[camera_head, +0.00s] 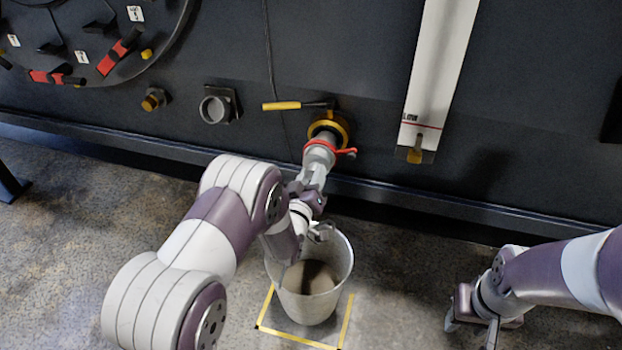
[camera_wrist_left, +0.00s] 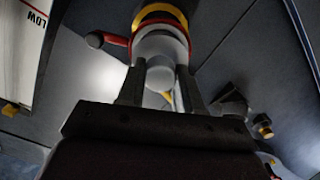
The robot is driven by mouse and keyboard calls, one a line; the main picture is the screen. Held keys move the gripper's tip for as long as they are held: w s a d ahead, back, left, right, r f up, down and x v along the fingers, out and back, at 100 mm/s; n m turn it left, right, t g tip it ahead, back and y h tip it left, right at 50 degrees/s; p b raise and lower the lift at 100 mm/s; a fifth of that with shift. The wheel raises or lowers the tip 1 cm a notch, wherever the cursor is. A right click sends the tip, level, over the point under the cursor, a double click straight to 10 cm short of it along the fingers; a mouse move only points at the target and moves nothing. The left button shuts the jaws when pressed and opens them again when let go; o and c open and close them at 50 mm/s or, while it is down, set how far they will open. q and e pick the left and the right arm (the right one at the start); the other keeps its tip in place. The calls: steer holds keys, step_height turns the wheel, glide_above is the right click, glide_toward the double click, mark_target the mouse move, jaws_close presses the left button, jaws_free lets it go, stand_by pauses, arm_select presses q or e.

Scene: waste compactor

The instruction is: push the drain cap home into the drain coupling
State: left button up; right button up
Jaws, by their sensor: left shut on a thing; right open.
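The drain coupling (camera_head: 330,127) is a brass-yellow ring on the dark wall, under a valve with a yellow handle. The drain cap (camera_head: 319,155) is pale grey with a red band and red levers, in line with the coupling. No clear gap shows between them, but I cannot tell how deep the cap sits. My left gripper (camera_head: 313,178) is shut on the cap's near end. In the left wrist view, the fingers (camera_wrist_left: 160,88) flank the cap's rounded knob (camera_wrist_left: 160,74), and the coupling's yellow ring (camera_wrist_left: 163,14) shows beyond. My right gripper (camera_head: 470,322) is open and empty, low at the right.
A pale bucket (camera_head: 311,304) with brownish contents stands on a yellow-marked floor square (camera_head: 346,320), below my left wrist. A yellow valve handle (camera_head: 282,106), a grey pipe stub (camera_head: 216,106) and a white level gauge (camera_head: 437,70) are near the coupling.

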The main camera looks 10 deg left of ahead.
arm_select(q)
steer(key=shift+w+b, duration=0.45)
steer(key=shift+w, duration=0.6)
jaws_close()
steer(key=shift+w+r, duration=0.1)
steer(key=shift+r, duration=0.05)
steer(key=o, duration=1)
jaws_free()
steer(key=o, duration=0.4)
steer(key=shift+f, duration=0.2)
steer(key=shift+o, duration=0.2)
steer(key=shift+s+r, duration=0.1)
steer(key=shift+s, duration=0.2)
steer(key=shift+s+a+p, duration=0.1)
steer(key=shift+s+p, duration=1.2)
steer(key=shift+s, duration=1.9)
